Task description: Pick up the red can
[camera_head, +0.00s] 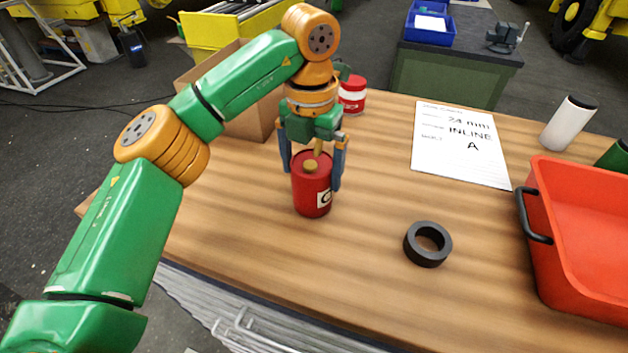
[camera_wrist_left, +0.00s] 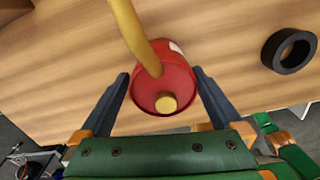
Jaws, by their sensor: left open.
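The red can (camera_head: 312,196) stands upright on the wooden table, with a brass-coloured cap on top and a white label on its side. My left gripper (camera_head: 313,177) is over it, open, with one finger on each side of the can. In the left wrist view the can (camera_wrist_left: 180,78) lies between the two spread fingers of the gripper (camera_wrist_left: 165,100). A yellow spout or handle rises from its top. I cannot tell whether either finger touches it. A second red can (camera_head: 352,95) with a white band stands farther back, partly hidden by my arm. My right gripper is not in view.
A black ring (camera_head: 428,244) lies right of the can and shows in the left wrist view (camera_wrist_left: 289,51). A red bin (camera_head: 585,230) stands at the right. A paper sheet (camera_head: 461,145), a white cylinder (camera_head: 569,124) and a cardboard box (camera_head: 250,122) are farther back.

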